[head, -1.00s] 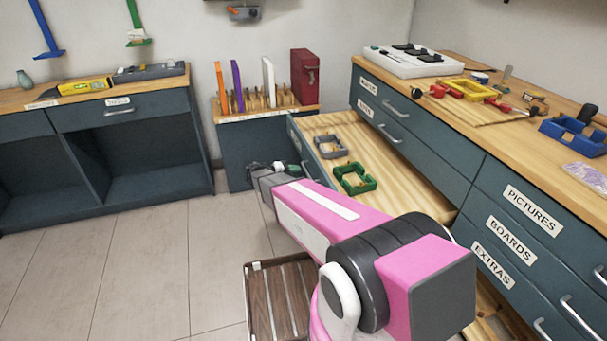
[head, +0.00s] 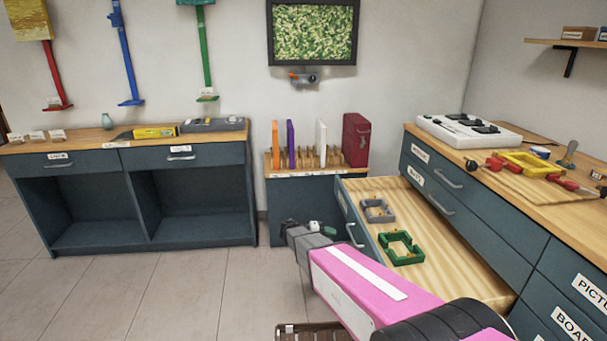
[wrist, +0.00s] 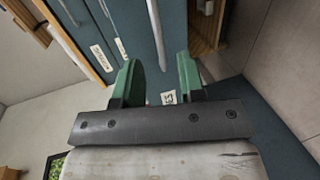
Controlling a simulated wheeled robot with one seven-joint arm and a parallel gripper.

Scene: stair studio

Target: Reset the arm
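My arm reaches forward from the lower right of the head view. My gripper (head: 316,230) is at its far end, just left of the front of a pulled-out drawer (head: 450,250), and is partly hidden by the wrist. In the wrist view my gripper's two green fingers (wrist: 160,78) stand apart with nothing between them. Beyond them are a dark blue drawer front and a long grey handle (wrist: 156,40). I cannot tell how far the fingers are from that front.
A grey frame (head: 378,210) and a green frame (head: 400,248) lie in the open drawer. A low cabinet (head: 290,205) with upright coloured boards stands behind my gripper. An open-fronted bench (head: 130,200) is at left. The floor (head: 180,295) between is clear. A slatted brown thing (head: 308,332) sits low.

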